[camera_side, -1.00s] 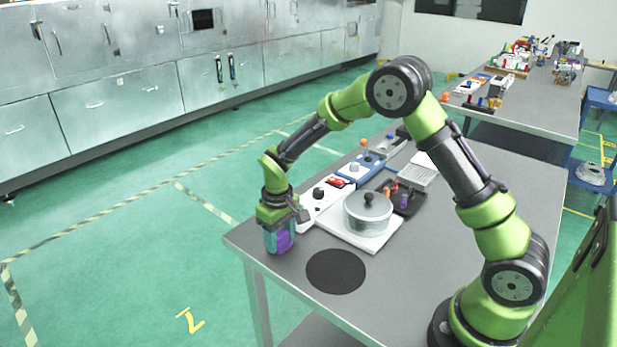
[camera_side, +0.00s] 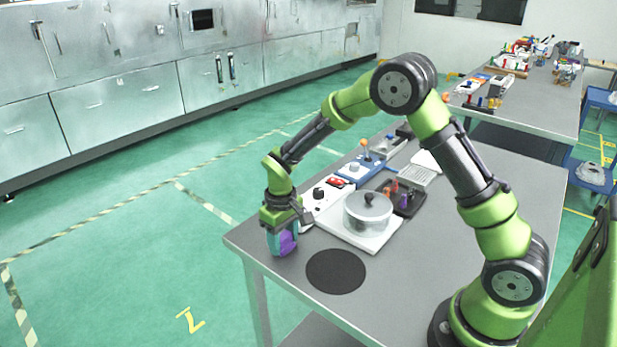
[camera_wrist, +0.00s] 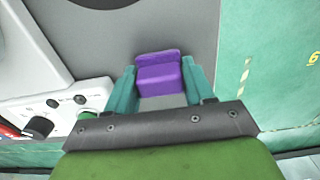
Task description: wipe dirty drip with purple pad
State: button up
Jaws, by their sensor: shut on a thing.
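My gripper (camera_side: 281,240) is at the table's front left corner, pointing down. It is shut on the purple pad (camera_side: 287,244), which sits low, at or close to the table top; I cannot tell if it touches. In the wrist view the purple pad (camera_wrist: 159,76) lies between the two teal fingers of my gripper (camera_wrist: 161,84). No dirty drip can be made out in either view; the pad and gripper may cover it.
A black round mat (camera_side: 336,271) lies right of my gripper. A pot with a lid (camera_side: 367,211) stands on a white base with knobs (camera_side: 319,194) behind it. A blue lever box (camera_side: 360,168) and a dark tray (camera_side: 409,205) stand further back. The table edge is close on the left.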

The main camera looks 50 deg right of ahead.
jog(key=shift+w, duration=1.6)
notch_tip(320, 180, up, 8)
jog(key=shift+r, duration=0.15)
jog(key=shift+s, duration=0.1)
